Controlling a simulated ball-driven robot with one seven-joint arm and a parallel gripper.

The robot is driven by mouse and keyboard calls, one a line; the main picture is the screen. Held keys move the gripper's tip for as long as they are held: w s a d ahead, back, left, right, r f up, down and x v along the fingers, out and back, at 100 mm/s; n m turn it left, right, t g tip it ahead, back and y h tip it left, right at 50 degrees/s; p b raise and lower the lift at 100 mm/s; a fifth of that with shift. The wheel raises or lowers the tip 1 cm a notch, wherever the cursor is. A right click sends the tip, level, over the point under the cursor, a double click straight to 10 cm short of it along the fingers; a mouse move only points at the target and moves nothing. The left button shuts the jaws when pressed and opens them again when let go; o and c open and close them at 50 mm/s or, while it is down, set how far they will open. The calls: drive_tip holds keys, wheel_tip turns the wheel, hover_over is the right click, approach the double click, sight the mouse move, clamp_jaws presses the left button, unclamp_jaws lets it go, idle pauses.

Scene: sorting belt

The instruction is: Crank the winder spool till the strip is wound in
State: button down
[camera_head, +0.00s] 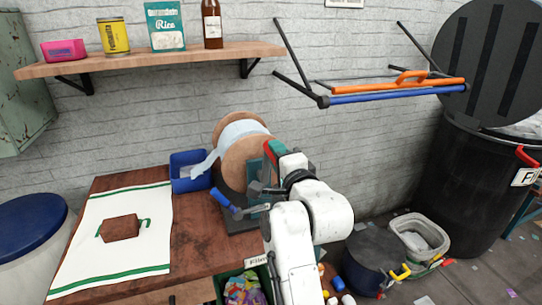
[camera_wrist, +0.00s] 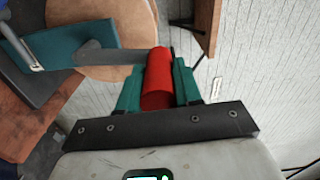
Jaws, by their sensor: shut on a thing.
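The winder spool (camera_head: 226,165) stands on the table with round wooden flanges; one flange (camera_wrist: 135,20) also shows in the wrist view. A pale blue strip (camera_head: 205,163) is wrapped on it, and its loose end hangs down at the left toward a blue bin (camera_head: 181,185). My gripper (camera_head: 272,150) is at the right side of the spool. In the wrist view, its green fingers are shut on the red crank handle (camera_wrist: 158,75), one on each side. A grey crank arm (camera_wrist: 110,55) joins the handle. My arm hides part of the winder's base.
A blue-handled lever (camera_head: 222,198) sticks out at the winder's front left. A shelf (camera_head: 160,59) with goods hangs above. A dark bin (camera_head: 405,190) stands at right.

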drive_tip(key=w+d+f+m+p, duration=0.2)
drive_tip(key=d+f+m, duration=0.3)
drive_tip(key=m, duration=0.5)
drive_tip(key=shift+d+p, duration=0.75)
drive_tip(key=shift+d, duration=0.55)
drive_tip(key=shift+f, duration=0.2)
drive_tip(key=c, duration=0.8)
unclamp_jaws()
drive_tip(key=shift+w+r, duration=0.1)
drive_tip(key=b+v, duration=0.1)
drive_tip(key=v, duration=0.9)
drive_tip(key=shift+s, duration=0.4)
